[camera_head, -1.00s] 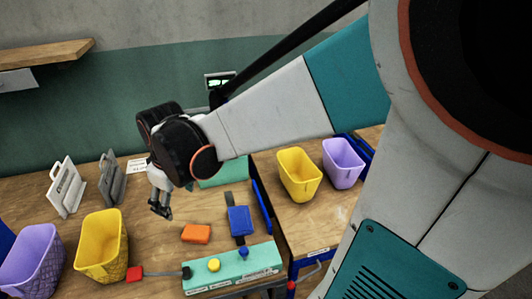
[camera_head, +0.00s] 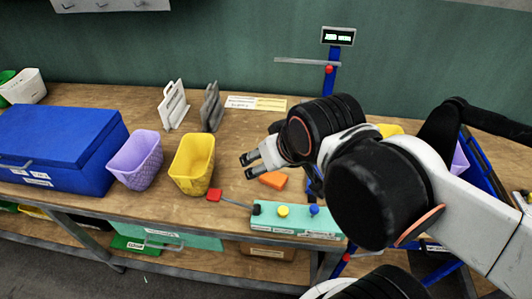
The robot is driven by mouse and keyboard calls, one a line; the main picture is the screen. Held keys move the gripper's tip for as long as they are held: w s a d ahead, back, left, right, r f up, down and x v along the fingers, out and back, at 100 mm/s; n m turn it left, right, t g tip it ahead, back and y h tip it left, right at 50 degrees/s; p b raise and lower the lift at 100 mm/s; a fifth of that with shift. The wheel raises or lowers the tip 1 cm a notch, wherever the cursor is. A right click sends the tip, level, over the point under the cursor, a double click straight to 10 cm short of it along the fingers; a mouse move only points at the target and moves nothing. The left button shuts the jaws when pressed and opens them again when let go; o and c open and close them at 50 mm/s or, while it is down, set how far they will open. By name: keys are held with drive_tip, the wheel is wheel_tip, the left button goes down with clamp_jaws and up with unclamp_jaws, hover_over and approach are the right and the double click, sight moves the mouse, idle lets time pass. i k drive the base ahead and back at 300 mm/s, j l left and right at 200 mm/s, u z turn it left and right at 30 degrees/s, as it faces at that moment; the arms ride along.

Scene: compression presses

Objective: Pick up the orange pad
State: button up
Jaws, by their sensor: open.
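The orange pad (camera_head: 273,180) lies flat on the wooden workbench (camera_head: 244,147), behind the teal control box. Part of its right side is close to my arm in the picture. My gripper (camera_head: 247,166) is open and empty, with its fingers pointing left. In the picture it is just up and left of the pad; it appears to be above the bench and apart from the pad.
A teal control box (camera_head: 298,221) with yellow and blue knobs is at the bench's front edge, with a red piece (camera_head: 214,195) beside it. A yellow basket (camera_head: 191,164), purple basket (camera_head: 135,160) and blue chest (camera_head: 58,148) stand left. White (camera_head: 173,106) and grey (camera_head: 211,107) holders stand behind.

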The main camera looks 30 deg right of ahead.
sight(276, 181)
drive_tip(key=i+j+z, duration=0.2)
drive_tip(key=j, duration=0.25)
drive_tip(key=i+j+z, duration=0.2)
drive_tip(key=j, duration=0.25)
drive_tip(key=j+z, duration=0.25)
drive_tip(key=j, duration=0.2)
drive_tip(key=j+u, duration=0.1)
drive_tip(key=j, duration=0.15)
drive_tip(key=l+z, duration=0.1)
drive_tip(key=l, duration=0.1)
